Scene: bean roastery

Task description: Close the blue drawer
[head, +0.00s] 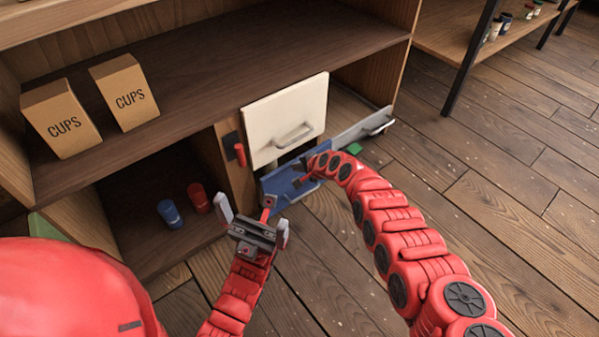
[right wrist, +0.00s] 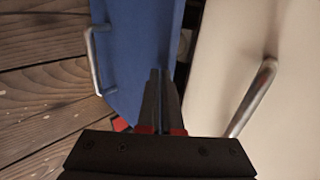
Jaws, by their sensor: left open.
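The blue drawer (head: 279,187) stands pulled out below a white drawer front (head: 287,112), low in the cabinet. My right arm hides part of it in the head view. In the right wrist view, the blue drawer (right wrist: 140,45) has a metal bar handle at its left side. My right gripper (right wrist: 159,75) is shut with nothing visible between its fingers, beside the blue drawer's panel; I cannot tell whether it touches. My left gripper (head: 252,218) is open and empty, just left of the blue drawer in the head view.
A grey drawer (head: 350,130) also stands out at the right. The white front's handle (right wrist: 252,98) sticks out close to my right gripper. A red cup (head: 199,198) and a blue cup (head: 170,214) stand in the lower left compartment. The wooden floor (head: 480,180) at right is clear.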

